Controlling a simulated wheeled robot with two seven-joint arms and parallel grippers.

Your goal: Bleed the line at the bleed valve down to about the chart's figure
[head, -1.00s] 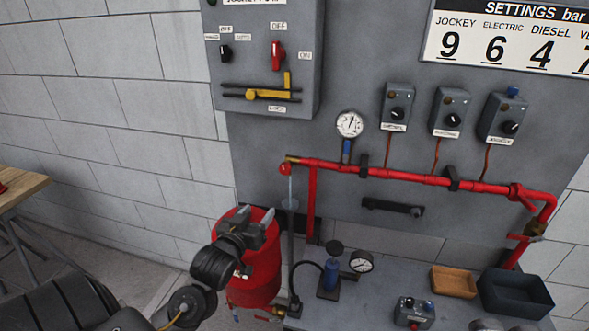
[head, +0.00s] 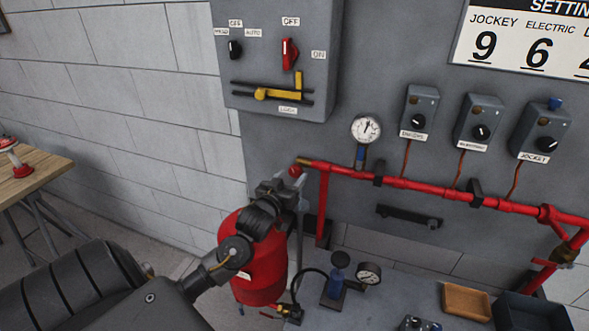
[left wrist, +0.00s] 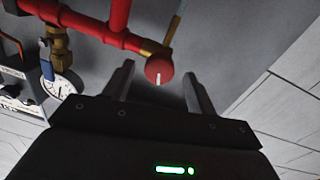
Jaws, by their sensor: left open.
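The bleed valve is a round red knob (head: 295,172) with a brass fitting at the left end of the red pipe (head: 420,186). In the left wrist view the knob (left wrist: 160,69) carries a white mark and lies between and beyond my open fingertips. My left gripper (head: 289,183) is open and empty, just below the knob; I see no clear contact. The pressure gauge (head: 366,129) stands above the pipe, its fine reading too small to tell. The settings chart (head: 530,40) is cut off at the right and shows jockey 9 and electric 6. My right gripper is not in view.
A red tank (head: 262,262) stands below my left gripper. A grey bench (head: 385,300) holds a blue hand pump (head: 338,278), a second gauge (head: 368,274) and a wooden tray (head: 467,301). A control panel (head: 275,55) hangs above left. Three switch boxes line the wall.

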